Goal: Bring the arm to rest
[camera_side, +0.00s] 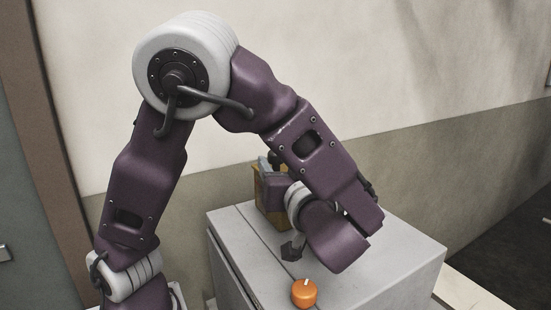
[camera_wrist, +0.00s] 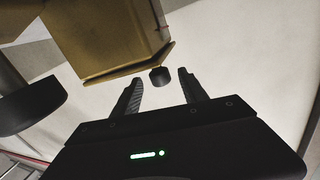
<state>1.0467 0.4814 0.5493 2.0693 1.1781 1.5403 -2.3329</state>
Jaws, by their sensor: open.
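My gripper (camera_wrist: 160,92) is open in the wrist view, its two dark fingers apart with nothing between them. A small dark round thing lies just beyond the fingertips, near the edge of a yellow-brown box (camera_wrist: 105,40). In the side view my arm bends over the grey-white work surface (camera_side: 400,255). The gripper is mostly hidden there behind my forearm and wrist, near the yellow-brown box (camera_side: 262,208).
An orange round object (camera_side: 304,293) with a pale mark on top sits at the front edge of the work surface. A dark rounded object (camera_wrist: 30,105) is at the left of the wrist view. The right part of the surface is clear. A wall stands behind.

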